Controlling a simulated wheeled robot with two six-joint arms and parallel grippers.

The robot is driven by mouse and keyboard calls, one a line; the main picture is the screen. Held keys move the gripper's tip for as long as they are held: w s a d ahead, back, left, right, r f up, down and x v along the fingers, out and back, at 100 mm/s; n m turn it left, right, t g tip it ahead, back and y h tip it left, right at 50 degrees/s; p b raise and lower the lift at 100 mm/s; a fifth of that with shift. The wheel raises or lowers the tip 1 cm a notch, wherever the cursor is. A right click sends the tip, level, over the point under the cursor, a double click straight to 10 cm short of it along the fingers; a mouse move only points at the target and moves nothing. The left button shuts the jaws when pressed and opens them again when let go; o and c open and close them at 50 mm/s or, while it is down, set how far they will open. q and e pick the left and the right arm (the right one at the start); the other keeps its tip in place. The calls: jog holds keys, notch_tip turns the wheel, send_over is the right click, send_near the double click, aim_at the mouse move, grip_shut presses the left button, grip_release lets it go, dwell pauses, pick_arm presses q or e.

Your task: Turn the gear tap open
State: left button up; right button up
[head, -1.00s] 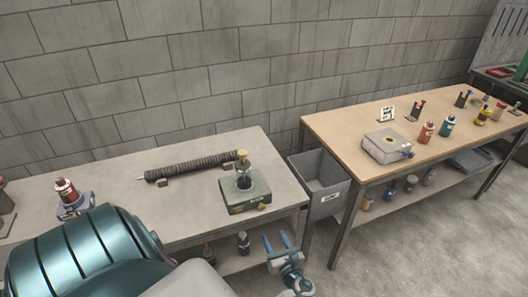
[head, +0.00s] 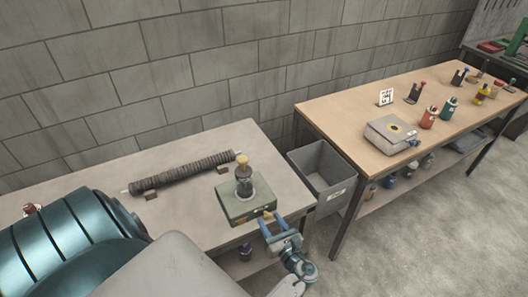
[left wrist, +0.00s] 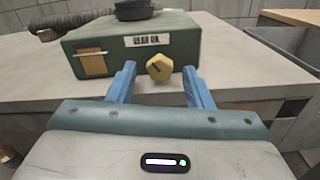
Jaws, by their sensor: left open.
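The green box (head: 240,207) stands near the right end of the grey bench; its label in the left wrist view (left wrist: 88,42) seems to read "GEAR OIL". The gear tap, a yellow faceted knob with a dark slot (left wrist: 158,67), sits on the box's front face, and it also shows in the head view (head: 268,214). My left gripper (head: 272,220) is open, at the box's front. In the left wrist view its blue fingers (left wrist: 160,76) stand either side of the knob, with visible gaps. My right gripper is not in view.
A ribbed mesh tube (head: 185,173) lies on the bench behind the box. A grey bin (head: 322,172) stands between the benches. The wooden bench (head: 350,112) at right holds a grey box (head: 391,134) and several small bottles.

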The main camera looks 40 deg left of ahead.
pick_arm(q)
jog(key=shift+a, duration=0.2)
jog(key=shift+d+r, duration=0.1)
jog(key=shift+d, duration=0.05)
jog(key=shift+c, duration=0.5)
jog(key=c, duration=0.9)
jog(key=n+b, duration=0.4)
jog(key=shift+f, duration=0.3)
jog(key=shift+r+n+b, duration=0.2)
jog(key=shift+n+b, duration=0.25)
jog(key=shift+n, duration=0.35)
jog(key=shift+r, duration=0.1)
